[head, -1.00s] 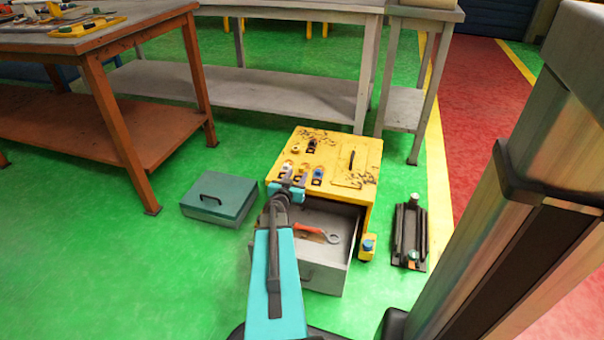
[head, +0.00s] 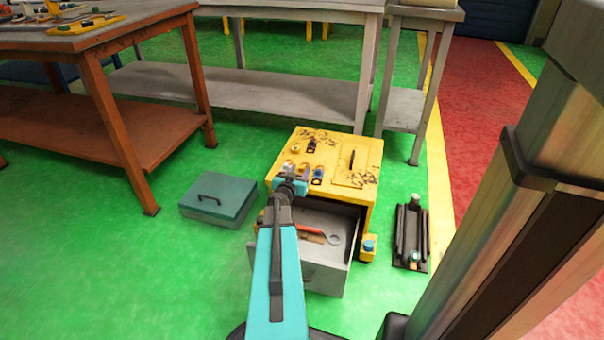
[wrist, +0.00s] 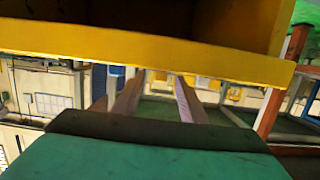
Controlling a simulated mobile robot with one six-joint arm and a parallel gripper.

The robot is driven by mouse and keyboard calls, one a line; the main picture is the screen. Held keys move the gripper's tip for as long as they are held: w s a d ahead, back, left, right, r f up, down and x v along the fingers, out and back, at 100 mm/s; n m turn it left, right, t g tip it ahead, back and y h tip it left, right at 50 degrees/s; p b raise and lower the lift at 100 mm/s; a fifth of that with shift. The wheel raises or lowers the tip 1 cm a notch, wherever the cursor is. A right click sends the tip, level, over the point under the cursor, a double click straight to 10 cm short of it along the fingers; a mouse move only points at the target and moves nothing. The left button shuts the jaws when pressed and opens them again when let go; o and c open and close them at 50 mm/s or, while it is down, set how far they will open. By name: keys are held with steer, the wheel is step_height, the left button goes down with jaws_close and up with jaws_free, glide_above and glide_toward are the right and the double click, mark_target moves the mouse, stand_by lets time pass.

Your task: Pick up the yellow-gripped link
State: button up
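Small links and parts stand on top of the yellow cabinet (head: 340,150). A link with a yellowish top (head: 288,165) is at the left edge of the group; I cannot tell for sure that this is the yellow-gripped link. A blue-and-white part (head: 318,175) and a dark part (head: 311,146) stand near it. My gripper (head: 291,180) is at the cabinet's front left edge, just in front of the yellowish link, partly hidden by my arm. In the wrist view my gripper's two fingers (wrist: 156,88) are apart with nothing seen between them.
A grey drawer (head: 325,270) stands open below, with an orange-handled wrench (head: 312,230) inside. A green box (head: 218,197) sits on the floor at left, a black tool (head: 410,236) at right. The yellow cabinet edge (wrist: 150,50) crosses the wrist view.

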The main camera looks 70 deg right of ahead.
mark_target(301, 169)
steer(key=shift+b+x, duration=0.6)
steer(key=shift+x, duration=1)
steer(key=shift+r, duration=0.1)
jaws_close()
